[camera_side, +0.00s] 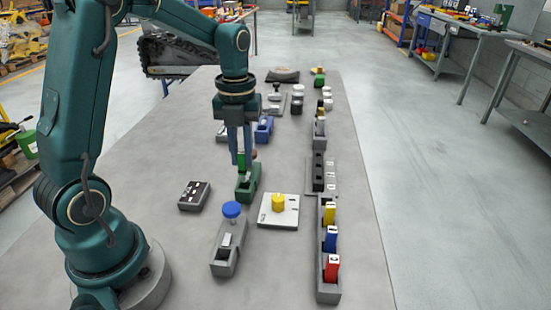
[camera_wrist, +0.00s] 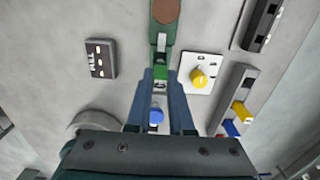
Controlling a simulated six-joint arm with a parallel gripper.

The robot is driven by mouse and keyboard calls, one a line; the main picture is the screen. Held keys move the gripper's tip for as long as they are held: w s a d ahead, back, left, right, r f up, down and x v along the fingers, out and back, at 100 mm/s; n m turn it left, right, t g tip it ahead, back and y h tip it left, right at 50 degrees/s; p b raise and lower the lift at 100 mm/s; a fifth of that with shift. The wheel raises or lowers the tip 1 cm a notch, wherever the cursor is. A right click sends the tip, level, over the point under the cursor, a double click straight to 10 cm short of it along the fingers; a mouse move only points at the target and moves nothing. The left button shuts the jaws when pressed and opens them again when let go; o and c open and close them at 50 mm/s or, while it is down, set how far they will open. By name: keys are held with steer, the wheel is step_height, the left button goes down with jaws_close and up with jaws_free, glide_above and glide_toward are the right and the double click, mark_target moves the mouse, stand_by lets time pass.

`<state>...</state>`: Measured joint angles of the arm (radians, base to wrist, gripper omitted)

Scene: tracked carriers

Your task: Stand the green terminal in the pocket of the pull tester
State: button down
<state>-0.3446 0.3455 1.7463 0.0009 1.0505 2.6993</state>
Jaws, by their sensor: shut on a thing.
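The green terminal (camera_side: 241,160) is between the fingers of my gripper (camera_side: 242,163), which is shut on it; it looks roughly upright. In the wrist view, a green part of it (camera_wrist: 159,73) shows between the fingertips (camera_wrist: 161,80). Directly below is a green bench device (camera_side: 249,184) with a brown round knob, seen from above in the wrist view (camera_wrist: 165,11); it appears to be the pull tester. The terminal's lower end is at or just over this device. The fingers hide its pocket, so I cannot tell whether the terminal is inside it.
A grey device with a blue knob (camera_side: 231,210) stands in front. A white plate with a yellow knob (camera_side: 278,204) is to the right, and a dark box (camera_side: 194,196) to the left. A grey rail (camera_side: 327,290) holds yellow, blue and red terminals. A blue device (camera_side: 264,130) is behind.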

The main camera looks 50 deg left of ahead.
steer(key=shift+f, duration=1.4)
stand_by(1.5)
steer(key=shift+c, duration=1.2)
jaws_free()
steer(key=shift+r, duration=3.5)
